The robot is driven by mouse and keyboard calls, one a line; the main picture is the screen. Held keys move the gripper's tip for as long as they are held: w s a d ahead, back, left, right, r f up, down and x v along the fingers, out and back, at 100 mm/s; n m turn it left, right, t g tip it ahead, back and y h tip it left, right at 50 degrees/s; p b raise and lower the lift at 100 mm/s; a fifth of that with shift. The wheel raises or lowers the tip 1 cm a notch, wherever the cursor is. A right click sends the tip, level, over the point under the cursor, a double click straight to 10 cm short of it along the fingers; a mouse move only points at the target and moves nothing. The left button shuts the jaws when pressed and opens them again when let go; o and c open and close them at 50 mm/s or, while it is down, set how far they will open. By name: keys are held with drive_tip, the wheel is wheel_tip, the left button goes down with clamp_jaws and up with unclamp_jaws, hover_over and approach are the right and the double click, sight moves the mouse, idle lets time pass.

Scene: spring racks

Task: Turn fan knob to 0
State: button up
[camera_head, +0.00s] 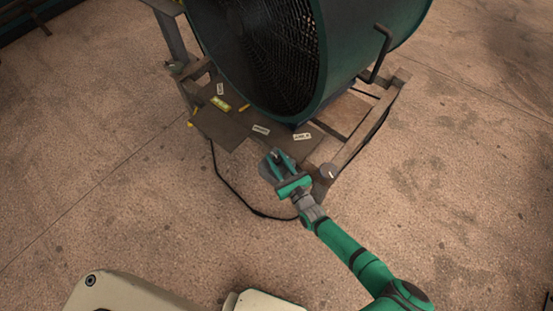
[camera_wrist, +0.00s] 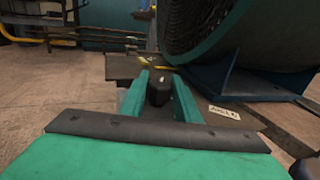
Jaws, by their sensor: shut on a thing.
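The large dark green drum fan (camera_head: 365,50) stands on a wooden frame at the top of the head view. Its housing also shows at the upper right of the wrist view (camera_wrist: 225,35). My gripper (camera_head: 279,159) is low in front of the frame's near edge. In the wrist view, its two green fingers (camera_wrist: 160,95) lie on either side of a small black knob-like piece (camera_wrist: 158,89), shut on it. The fingers mostly cover this piece in the head view. I cannot read any dial marks or the knob's setting.
White labels (camera_head: 302,136) and a yellow-green item (camera_head: 220,104) lie on the board. A black cable (camera_head: 233,190) loops over open floor at left.

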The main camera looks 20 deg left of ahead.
drive_tip(key=o, duration=1)
drive_tip(key=shift+s, duration=0.1)
drive_tip(key=shift+o, duration=0.2)
drive_tip(key=shift+s+d, duration=0.15)
drive_tip(key=shift+d, duration=0.25)
drive_tip(key=v, duration=1)
